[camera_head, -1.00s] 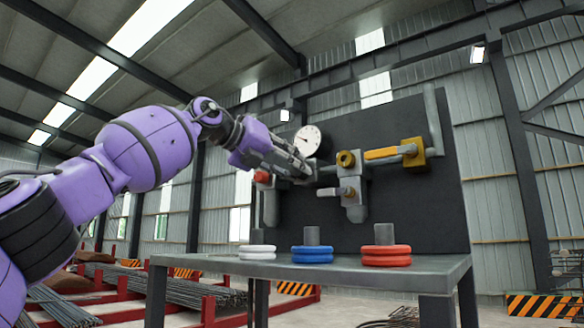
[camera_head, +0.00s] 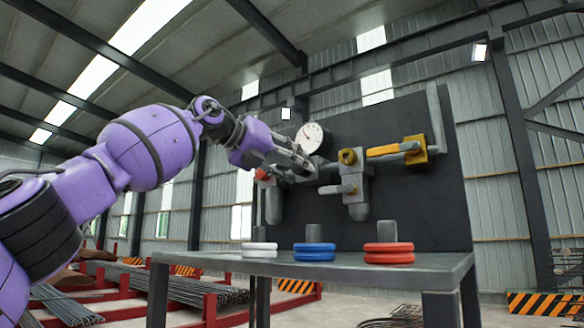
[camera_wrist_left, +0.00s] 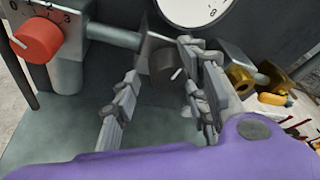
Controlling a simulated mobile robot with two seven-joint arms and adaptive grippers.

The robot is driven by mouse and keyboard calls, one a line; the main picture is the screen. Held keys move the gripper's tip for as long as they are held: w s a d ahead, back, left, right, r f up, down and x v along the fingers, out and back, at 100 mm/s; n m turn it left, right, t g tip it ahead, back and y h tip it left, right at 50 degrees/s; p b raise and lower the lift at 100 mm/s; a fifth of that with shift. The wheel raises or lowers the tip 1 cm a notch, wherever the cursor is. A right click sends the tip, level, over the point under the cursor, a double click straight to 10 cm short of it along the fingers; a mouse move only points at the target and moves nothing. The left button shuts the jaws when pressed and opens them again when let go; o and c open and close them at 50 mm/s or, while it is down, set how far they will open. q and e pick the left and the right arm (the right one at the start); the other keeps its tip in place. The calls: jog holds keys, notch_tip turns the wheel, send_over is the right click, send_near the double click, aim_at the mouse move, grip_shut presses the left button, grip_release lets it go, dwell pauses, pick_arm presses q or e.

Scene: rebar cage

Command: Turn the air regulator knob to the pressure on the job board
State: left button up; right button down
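A dark grey knob (camera_wrist_left: 166,62) with a white mark sits below the white round gauge in the left wrist view. The gauge (camera_head: 310,138) also shows in the head view, with a thin needle; its reading is too small to tell. My left gripper (camera_wrist_left: 160,68) is open, its two fingers on either side of the dark knob; I cannot tell whether they touch it. In the head view the left gripper (camera_head: 299,163) covers that knob, just below the gauge. No job board text is readable. My right gripper is in neither view.
A red knob (camera_wrist_left: 37,40) with a numbered scale stands left of the fingers. A yellow-handled valve (camera_head: 384,151) and a brass fitting (camera_head: 347,157) are to the right on the dark panel (camera_head: 400,215). White (camera_head: 259,250), blue (camera_head: 314,252) and red (camera_head: 388,253) rings lie on the table (camera_head: 350,267).

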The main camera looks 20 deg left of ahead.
pick_arm(q)
jog(key=shift+s+a+r, duration=0.1)
jog(key=shift+s+a, duration=0.1)
jog(key=shift+s, duration=0.1)
jog(key=v, duration=1.1)
jog(key=shift+s, duration=0.15)
jog(key=shift+o, duration=0.3)
